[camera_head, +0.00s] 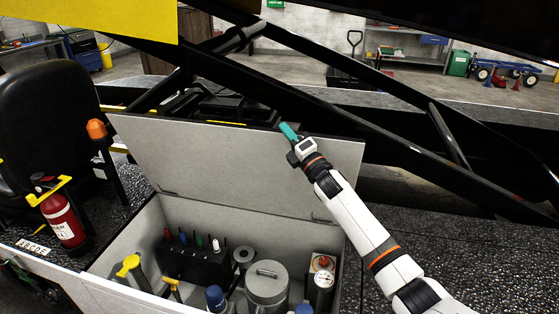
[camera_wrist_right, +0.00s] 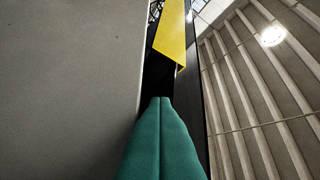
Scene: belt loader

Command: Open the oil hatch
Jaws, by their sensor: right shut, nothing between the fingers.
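The oil hatch lid (camera_head: 235,165) is a grey panel that stands raised, tilted back, above the open compartment (camera_head: 100,290) in the head view. My right gripper (camera_head: 287,130) is at the top edge of the lid, right of its middle. Its teal fingers are shut together with nothing between them. In the right wrist view the shut fingers (camera_wrist_right: 160,102) point along the lid (camera_wrist_right: 65,80), which fills the left side. I cannot tell whether the fingers touch it. My left gripper is not in view.
Inside the compartment are a metal canister (camera_head: 266,288), a gauge (camera_head: 322,282), yellow handles (camera_head: 128,266) and a dark valve block (camera_head: 195,262). A fire extinguisher (camera_head: 62,218) and a black seat (camera_head: 45,125) stand at the left. Dark diagonal beams (camera_head: 340,115) cross behind the lid.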

